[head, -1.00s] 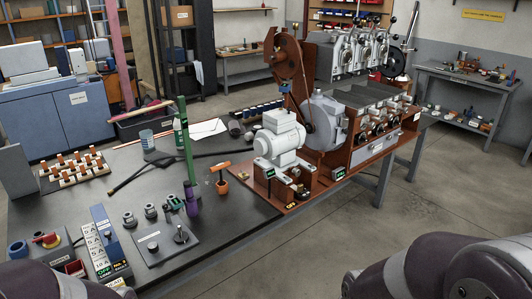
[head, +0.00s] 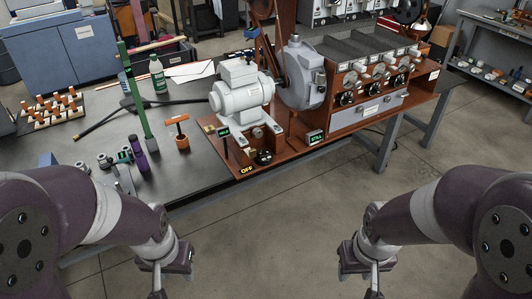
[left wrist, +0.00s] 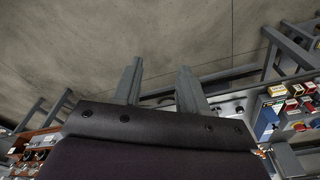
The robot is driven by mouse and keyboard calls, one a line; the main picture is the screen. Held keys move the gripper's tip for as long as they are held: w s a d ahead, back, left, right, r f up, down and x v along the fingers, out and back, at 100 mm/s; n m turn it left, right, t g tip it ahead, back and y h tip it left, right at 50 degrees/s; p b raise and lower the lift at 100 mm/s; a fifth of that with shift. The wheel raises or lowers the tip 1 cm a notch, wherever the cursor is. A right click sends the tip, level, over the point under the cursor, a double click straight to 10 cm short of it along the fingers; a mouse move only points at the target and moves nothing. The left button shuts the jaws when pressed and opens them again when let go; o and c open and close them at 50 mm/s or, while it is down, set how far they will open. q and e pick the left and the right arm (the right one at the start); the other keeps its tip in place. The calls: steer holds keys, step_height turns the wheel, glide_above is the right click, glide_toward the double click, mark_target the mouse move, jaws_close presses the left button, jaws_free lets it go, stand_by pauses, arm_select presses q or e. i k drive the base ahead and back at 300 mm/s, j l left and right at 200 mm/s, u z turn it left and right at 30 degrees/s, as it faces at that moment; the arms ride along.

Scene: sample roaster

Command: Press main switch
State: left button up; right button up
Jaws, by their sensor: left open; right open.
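The sample roaster stands on a reddish-brown base (head: 290,142) at the bench's right end. A small black panel with yellow "OFF" lettering (head: 246,170) is at the base's front corner. A dark switch-like control (head: 264,157) sits just behind it; no label naming the main switch is readable. My left gripper (head: 166,287) hangs in front of the bench, low and left of this panel, touching nothing. In the left wrist view its two fingers (left wrist: 160,75) are apart and empty. My right gripper (head: 367,285) hangs low and right of the panel, clear of the roaster; its fingertips are hard to see.
A grey motor (head: 240,92) and a lit green display (head: 316,137) are on the roaster base. A green post (head: 138,105), a purple cylinder (head: 139,153) and an orange-handled tool (head: 180,132) stand left of it. Open floor (head: 300,210) lies before the bench.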

mark_target(267, 153)
steer(key=i+l, duration=0.2)
steer(key=i, duration=0.35)
steer(key=i+l, duration=0.25)
steer(key=i, duration=0.3)
steer(key=i+l, duration=0.2)
steer(key=i, duration=0.3)
steer(key=i+l, duration=0.25)
steer(key=i, duration=0.3)
